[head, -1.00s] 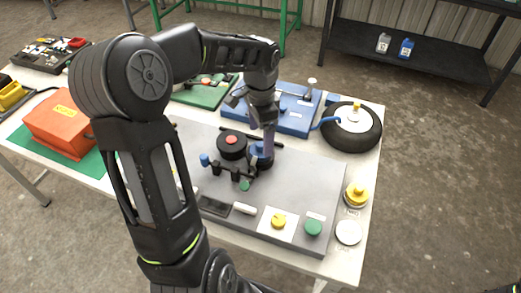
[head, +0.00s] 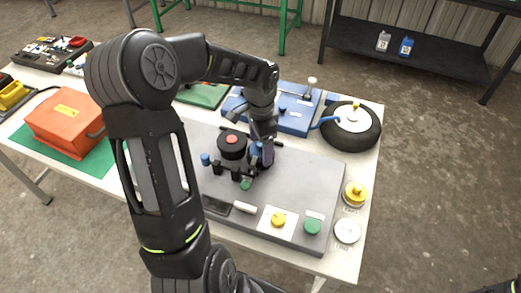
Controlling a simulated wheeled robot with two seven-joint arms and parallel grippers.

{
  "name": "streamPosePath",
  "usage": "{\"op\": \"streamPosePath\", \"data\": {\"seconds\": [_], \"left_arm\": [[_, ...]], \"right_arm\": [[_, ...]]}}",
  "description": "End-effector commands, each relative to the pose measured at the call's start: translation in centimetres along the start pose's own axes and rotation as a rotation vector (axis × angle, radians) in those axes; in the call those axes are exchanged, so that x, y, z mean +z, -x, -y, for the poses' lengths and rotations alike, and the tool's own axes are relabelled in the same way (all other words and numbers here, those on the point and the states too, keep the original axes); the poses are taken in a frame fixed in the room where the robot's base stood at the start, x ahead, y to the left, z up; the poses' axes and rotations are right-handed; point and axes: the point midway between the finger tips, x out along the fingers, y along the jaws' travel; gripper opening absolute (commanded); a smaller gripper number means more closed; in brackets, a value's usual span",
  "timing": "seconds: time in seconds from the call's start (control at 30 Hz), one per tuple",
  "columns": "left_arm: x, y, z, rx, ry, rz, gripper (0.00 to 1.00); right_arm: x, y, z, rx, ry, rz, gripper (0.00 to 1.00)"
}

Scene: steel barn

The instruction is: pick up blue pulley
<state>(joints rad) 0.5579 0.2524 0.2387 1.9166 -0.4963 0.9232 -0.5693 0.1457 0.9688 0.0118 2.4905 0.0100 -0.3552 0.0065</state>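A small blue cylinder (head: 206,159) stands at the left of a black fixture with a red-topped hub (head: 232,140) on the grey board (head: 300,180). A second blue part (head: 257,157) shows at the right of the fixture, partly hidden by my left gripper (head: 264,158); I cannot tell which is the pulley. The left gripper points down beside this second part, its fingertips low near the board. Whether its fingers are apart or closed on the part is hidden.
Yellow (head: 278,220) and green (head: 312,226) knobs sit at the board's front. A tire (head: 351,127) and a blue box (head: 290,122) lie behind. An orange case (head: 68,128) is at left. The board's right part is clear.

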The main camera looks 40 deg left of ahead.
Motion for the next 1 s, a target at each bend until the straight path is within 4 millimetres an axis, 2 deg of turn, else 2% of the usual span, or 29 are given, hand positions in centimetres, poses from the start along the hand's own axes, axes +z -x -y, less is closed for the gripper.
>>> {"op": "streamPosePath", "data": {"seconds": [0.07, 0.83, 1.0], "left_arm": [[0.00, 0.01, 0.01, 0.000, 0.000, 0.000, 0.75], [0.00, 0.01, 0.01, 0.000, 0.000, 0.000, 0.12], [-0.02, 0.04, 0.02, -0.001, 0.000, 0.000, 0.10]], "right_arm": [[-0.01, 0.01, 0.00, 0.000, 0.000, 0.000, 0.00], [-0.01, 0.01, 0.00, 0.000, 0.000, 0.000, 0.00], [-0.01, 0.01, 0.01, 0.000, 0.000, 0.000, 0.00]]}}
